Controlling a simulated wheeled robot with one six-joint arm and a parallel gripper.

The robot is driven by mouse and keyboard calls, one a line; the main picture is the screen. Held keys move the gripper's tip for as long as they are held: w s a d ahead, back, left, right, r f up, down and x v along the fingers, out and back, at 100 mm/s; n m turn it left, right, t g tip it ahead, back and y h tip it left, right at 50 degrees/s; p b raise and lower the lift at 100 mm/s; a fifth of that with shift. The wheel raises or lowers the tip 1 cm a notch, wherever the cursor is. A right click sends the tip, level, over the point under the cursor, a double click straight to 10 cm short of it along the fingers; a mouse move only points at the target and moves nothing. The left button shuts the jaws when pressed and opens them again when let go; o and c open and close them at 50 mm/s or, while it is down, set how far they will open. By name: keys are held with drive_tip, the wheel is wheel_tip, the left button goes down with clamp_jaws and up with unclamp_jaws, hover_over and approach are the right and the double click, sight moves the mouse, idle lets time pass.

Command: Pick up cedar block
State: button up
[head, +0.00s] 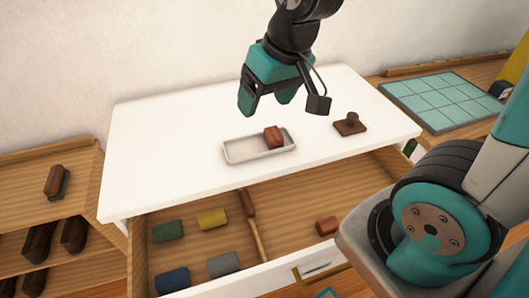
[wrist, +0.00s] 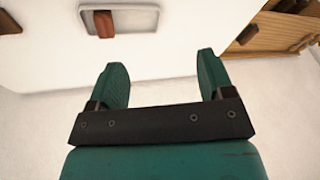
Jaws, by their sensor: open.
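A reddish-brown block (head: 273,137) sits at the right end of a shallow pale tray (head: 240,155) on the white top. It also shows in the wrist view (wrist: 104,22), at the upper edge. A similar reddish-brown block (head: 327,225) lies in the open drawer on the right. I cannot tell from looks alone which of the two is cedar. My gripper (head: 267,98) is open and empty above the white top, behind and above the tray. In the wrist view its two fingers (wrist: 163,75) are apart with only bare surface between them.
A brown knobbed stamp (head: 350,124) stands right of the tray. A wooden shelf (head: 25,180) with brushes is left.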

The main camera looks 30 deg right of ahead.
drive_tip(key=w+d+f+m+t+h+b, duration=0.1)
drive_tip(key=w+d+f+m+h+b, duration=0.25)
drive_tip(key=w+d+f, duration=0.5)
drive_tip(key=p, duration=0.1)
approach(274, 134)
drive_tip(key=shift+y, duration=0.25)
drive_tip(key=f, duration=0.1)
drive_tip(key=w+d+f, duration=0.1)
drive_tip(key=f, duration=0.1)
drive_tip(key=w+f, duration=0.1)
drive_tip(key=shift+d+f, duration=0.4)
drive_tip(key=shift+a+p+x, duration=0.2)
drive_tip(key=shift+p+x, duration=0.2)
drive_tip(key=shift+x, duration=1.05)
drive_tip(key=shift+a+p+x, duration=0.2)
drive_tip(key=shift+p+x, duration=0.15)
drive_tip(key=shift+x, duration=1.15)
drive_tip(key=c, duration=1)
